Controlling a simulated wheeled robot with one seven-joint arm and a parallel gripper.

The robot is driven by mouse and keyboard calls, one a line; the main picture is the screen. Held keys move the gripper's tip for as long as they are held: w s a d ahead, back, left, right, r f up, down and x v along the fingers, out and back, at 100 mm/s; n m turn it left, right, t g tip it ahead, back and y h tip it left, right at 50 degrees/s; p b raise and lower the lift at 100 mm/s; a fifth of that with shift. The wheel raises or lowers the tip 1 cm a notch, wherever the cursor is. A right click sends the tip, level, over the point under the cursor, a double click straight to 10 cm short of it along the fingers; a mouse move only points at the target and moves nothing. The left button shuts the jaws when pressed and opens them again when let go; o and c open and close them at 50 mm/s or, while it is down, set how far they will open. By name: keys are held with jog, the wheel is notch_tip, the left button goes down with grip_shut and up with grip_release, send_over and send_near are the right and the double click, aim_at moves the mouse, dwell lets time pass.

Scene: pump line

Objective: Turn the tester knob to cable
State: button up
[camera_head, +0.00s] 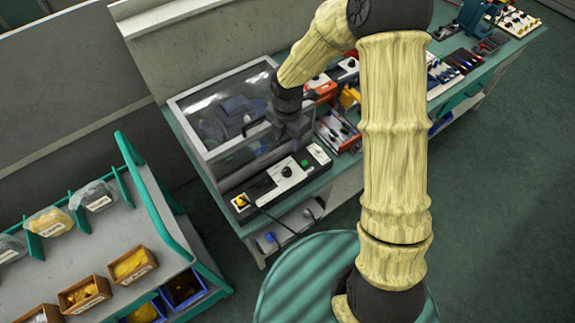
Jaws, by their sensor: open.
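The tester (268,184) is a long black unit with a pale top panel on the green-edged bench, in front of the clear-walled box. A dark round knob (287,171) stands on its panel, and a green button sits to its right. Which mark the knob points at is too small to read. A yellow plug or button shows at the tester's left end, with a black cable beside it. My gripper (297,145) hangs pointing down above and behind the tester's right part, apart from the knob. It is open, with nothing seen between its fingers.
The clear-walled box (222,108) with a blue pump-like machine inside stands directly behind the tester. Red and orange tools and trays (337,132) lie to the right along the bench. A shelf rack (150,190) with bins stands at left. Floor at right is clear.

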aim_at(287, 169)
notch_tip(287, 169, down, 15)
jog(key=shift+r+p, duration=0.1)
jog(key=shift+p, duration=1)
jog(key=c, duration=1)
